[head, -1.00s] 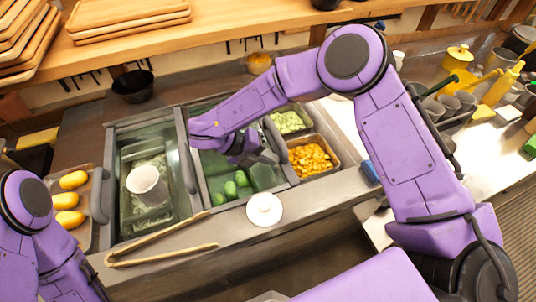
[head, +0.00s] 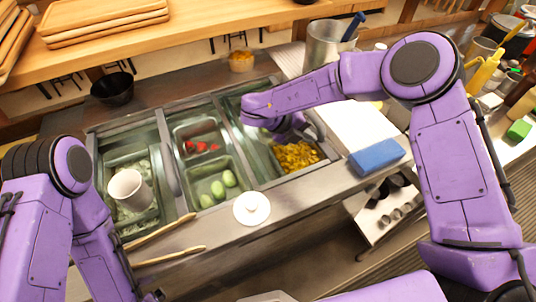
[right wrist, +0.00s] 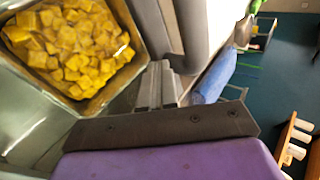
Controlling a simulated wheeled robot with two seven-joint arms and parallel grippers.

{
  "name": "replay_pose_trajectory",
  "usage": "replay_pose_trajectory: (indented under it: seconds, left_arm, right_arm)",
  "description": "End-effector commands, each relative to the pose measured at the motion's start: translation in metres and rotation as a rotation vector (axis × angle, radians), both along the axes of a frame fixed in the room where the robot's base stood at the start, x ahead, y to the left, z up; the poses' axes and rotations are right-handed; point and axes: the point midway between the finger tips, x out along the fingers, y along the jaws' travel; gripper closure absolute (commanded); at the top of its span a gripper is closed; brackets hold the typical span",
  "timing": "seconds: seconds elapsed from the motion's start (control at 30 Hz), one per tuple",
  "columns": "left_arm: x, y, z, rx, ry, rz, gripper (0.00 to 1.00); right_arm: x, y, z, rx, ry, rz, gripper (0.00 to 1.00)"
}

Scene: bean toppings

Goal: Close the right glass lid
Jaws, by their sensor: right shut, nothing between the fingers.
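The right glass lid (head: 240,103) is a greenish pane over the right compartment. Its grey handle (head: 318,124) is at the right edge. Yellow cubes (head: 295,157) show at the front of this compartment. My right gripper (head: 290,130) is shut and empty above the lid, just left of the handle. In the right wrist view its fingers (right wrist: 160,85) are close beside the grey handle (right wrist: 188,30), and I cannot tell whether they touch it. Yellow cubes (right wrist: 72,48) lie left of it there. Only a dark scrap near my left gripper shows at the bottom edge.
The middle compartment is uncovered, with red pieces (head: 202,147) and green pieces (head: 218,188). Tongs (head: 165,240) and a round white lid (head: 251,208) lie in front. A blue block (head: 377,156) is at the right.

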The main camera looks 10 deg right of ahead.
Motion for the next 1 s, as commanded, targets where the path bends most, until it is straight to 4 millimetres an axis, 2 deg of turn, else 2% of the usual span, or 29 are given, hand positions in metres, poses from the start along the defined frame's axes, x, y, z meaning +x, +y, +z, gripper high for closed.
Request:
replay_pose_trajectory:
  seconds: [0.1,0.2,0.4,0.8,0.87,1.0]
  left_arm:
    - [0.000,0.000,-0.001,0.001,0.000,0.000,0.00]
    - [0.000,0.000,-0.001,0.001,0.000,0.000,0.00]
    - [0.000,0.000,-0.001,0.001,0.000,0.000,0.00]
    - [0.000,0.000,0.000,0.001,0.000,0.000,0.00]
    - [0.000,0.000,0.004,0.001,0.000,0.000,0.00]
    - [0.000,0.000,0.021,0.001,0.000,0.000,0.00]
  right_arm:
    - [0.005,-0.022,0.000,-0.001,-0.003,0.000,1.00]
    - [0.008,-0.034,0.000,0.000,-0.003,0.000,1.00]
    - [0.010,-0.046,0.000,-0.001,-0.003,-0.001,1.00]
    - [0.009,-0.050,0.002,-0.004,-0.005,-0.007,1.00]
    - [0.009,-0.047,0.007,-0.005,-0.005,-0.009,1.00]
    - [0.007,-0.030,0.029,-0.004,-0.006,-0.013,1.00]
